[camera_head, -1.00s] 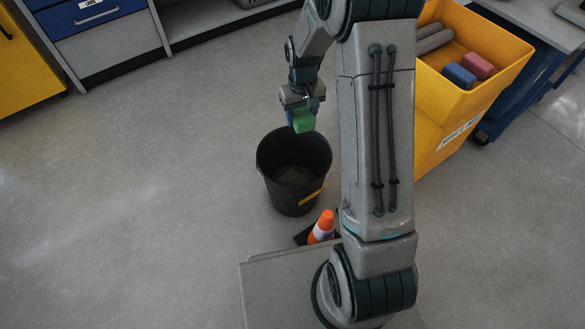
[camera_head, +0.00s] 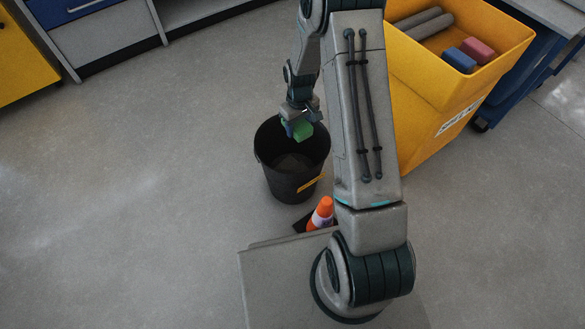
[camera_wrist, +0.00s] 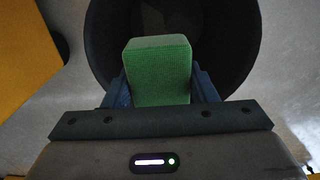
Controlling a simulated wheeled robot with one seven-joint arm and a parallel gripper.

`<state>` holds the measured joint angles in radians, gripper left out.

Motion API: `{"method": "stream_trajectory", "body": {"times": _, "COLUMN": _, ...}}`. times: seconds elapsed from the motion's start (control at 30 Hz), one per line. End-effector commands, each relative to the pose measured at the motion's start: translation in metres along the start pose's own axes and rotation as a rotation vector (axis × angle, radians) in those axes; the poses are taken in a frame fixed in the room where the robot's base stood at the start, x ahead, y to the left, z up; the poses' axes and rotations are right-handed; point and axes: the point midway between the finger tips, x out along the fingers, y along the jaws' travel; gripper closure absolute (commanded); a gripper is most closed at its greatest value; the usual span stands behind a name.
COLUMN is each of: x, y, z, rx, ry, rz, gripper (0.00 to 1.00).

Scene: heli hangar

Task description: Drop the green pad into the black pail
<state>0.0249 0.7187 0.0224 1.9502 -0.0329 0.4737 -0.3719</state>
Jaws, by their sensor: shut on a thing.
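The green pad (camera_head: 304,131) is held between the blue fingers of my gripper (camera_head: 297,130). In the wrist view the pad (camera_wrist: 158,70) fills the space between the fingers (camera_wrist: 160,92), which are shut on it. In the head view the pad overlaps the pail's far rim and opening. In the wrist view the pail (camera_wrist: 110,45) lies behind the pad, with its dark inside showing. How high the pad is above the rim is hard to tell.
A yellow bin (camera_head: 430,110) holding grey rolls, a blue block (camera_head: 459,61) and a red block (camera_head: 478,51) is at the right. Floor left of the pail is clear.

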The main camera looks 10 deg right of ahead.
Motion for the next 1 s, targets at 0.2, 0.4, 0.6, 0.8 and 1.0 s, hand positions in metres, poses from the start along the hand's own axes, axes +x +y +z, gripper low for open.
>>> {"method": "stream_trajectory", "body": {"times": 0.2, "x": 0.005, "y": 0.0, "z": 0.0, "rx": 0.0, "ry": 0.001, "rz": 0.0, "gripper": 0.69}}
{"method": "stream_trajectory", "body": {"times": 0.4, "x": 0.004, "y": 0.0, "z": 0.0, "rx": 0.001, "ry": 0.001, "rz": 0.0, "gripper": 0.23}}
{"method": "stream_trajectory", "body": {"times": 0.6, "x": 0.004, "y": 0.0, "z": 0.0, "rx": 0.001, "ry": 0.001, "rz": 0.0, "gripper": 0.23}}
{"method": "stream_trajectory", "body": {"times": 0.8, "x": -0.006, "y": 0.0, "z": -0.001, "rx": 0.001, "ry": 0.002, "rz": 0.001, "gripper": 0.23}}
{"method": "stream_trajectory", "body": {"times": 1.0, "x": -0.046, "y": 0.001, "z": -0.001, "rx": 0.001, "ry": 0.004, "rz": 0.001, "gripper": 0.23}}
